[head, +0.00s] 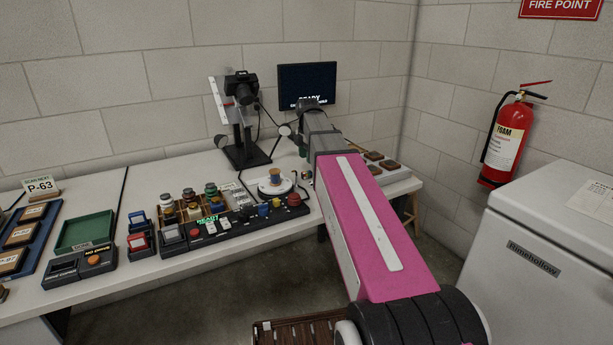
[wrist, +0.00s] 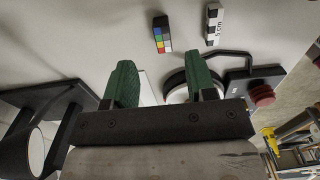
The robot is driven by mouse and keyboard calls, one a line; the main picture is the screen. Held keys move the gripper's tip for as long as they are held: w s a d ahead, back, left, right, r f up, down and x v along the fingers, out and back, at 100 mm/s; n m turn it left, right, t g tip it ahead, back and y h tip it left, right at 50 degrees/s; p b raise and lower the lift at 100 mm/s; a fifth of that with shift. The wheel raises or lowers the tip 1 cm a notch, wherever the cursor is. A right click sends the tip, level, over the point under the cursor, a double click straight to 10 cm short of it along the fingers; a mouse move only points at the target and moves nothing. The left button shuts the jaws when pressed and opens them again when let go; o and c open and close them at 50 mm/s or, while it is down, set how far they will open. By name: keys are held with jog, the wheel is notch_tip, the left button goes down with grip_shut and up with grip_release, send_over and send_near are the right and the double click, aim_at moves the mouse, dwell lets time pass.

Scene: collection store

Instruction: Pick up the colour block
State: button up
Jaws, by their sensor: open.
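The colour block (wrist: 162,36) is a small dark piece with a grid of coloured squares, including blue, green, red and yellow. It lies on the pale surface near the top centre of the wrist view. My gripper (wrist: 160,62) has two green fingers spread apart, with nothing held between them. In the wrist view the block appears beyond the fingertips, between their lines and apart from both. I cannot make out the block there.
A black and white scale bar (wrist: 214,24) is right of the block. A black-rimmed round thing (wrist: 174,83) and a dark plate with a red knob (wrist: 262,95) lie near the right finger. A camera stand (head: 240,120) and monitor (head: 307,87) stand at the bench's back.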

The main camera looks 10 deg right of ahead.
aim_at(307, 175)
jog(key=shift+s+d+f, duration=0.1)
jog(key=shift+f, duration=3.3)
grip_shut()
